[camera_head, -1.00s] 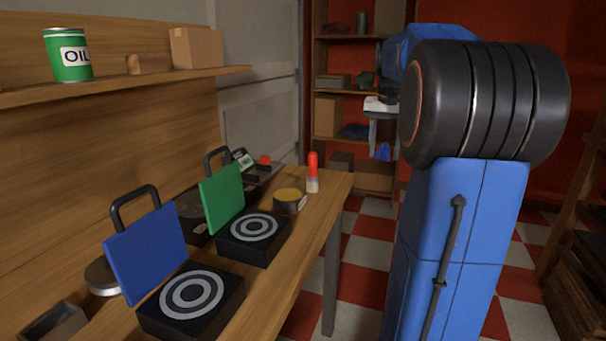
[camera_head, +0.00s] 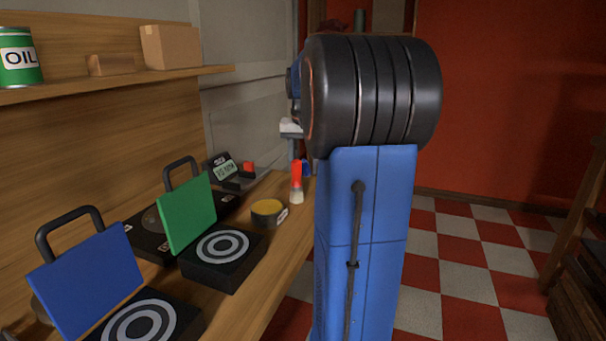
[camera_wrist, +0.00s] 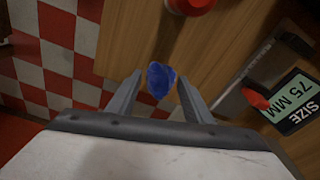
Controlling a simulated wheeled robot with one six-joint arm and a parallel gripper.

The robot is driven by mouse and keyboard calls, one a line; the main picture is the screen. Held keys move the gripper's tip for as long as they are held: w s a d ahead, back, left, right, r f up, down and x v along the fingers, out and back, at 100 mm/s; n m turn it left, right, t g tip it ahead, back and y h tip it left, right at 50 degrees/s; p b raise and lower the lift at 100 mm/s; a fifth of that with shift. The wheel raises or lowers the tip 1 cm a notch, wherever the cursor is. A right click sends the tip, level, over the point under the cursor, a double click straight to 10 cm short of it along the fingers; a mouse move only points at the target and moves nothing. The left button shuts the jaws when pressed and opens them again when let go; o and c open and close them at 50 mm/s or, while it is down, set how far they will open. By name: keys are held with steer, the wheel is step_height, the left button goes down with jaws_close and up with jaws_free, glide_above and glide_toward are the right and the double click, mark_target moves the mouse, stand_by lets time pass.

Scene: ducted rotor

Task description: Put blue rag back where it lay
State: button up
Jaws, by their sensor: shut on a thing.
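The blue rag (camera_wrist: 160,80) is a small crumpled bundle between the fingertips of my gripper (camera_wrist: 158,88) in the wrist view. My gripper is shut on it and holds it over the end of the wooden workbench (camera_wrist: 135,50), near the bench edge and the checkered floor. In the head view a small bit of the blue rag (camera_head: 306,168) shows behind the red-capped bottle, and my arm hides most of the gripper.
A red-capped bottle (camera_head: 297,182) stands near the bench's far end, close to my gripper. A device with a display (camera_head: 225,172) and a yellow-topped tin (camera_head: 267,212) are nearby. Black boxes with blue (camera_head: 85,280) and green (camera_head: 187,214) panels stand nearer. Checkered floor lies open at right.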

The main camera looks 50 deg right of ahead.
mark_target(304, 173)
steer(key=shift+f, duration=1.5)
steer(key=shift+f, duration=0.15)
steer(key=o, duration=1.2)
steer(key=r, duration=0.4)
steer(key=a+r, duration=0.1)
steer(key=r, duration=0.3)
steer(key=s+r, duration=0.1)
steer(key=r, duration=0.3)
steer(key=shift+s+a, duration=0.1)
steer(key=shift+a, duration=0.05)
steer(key=shift+r, duration=0.1)
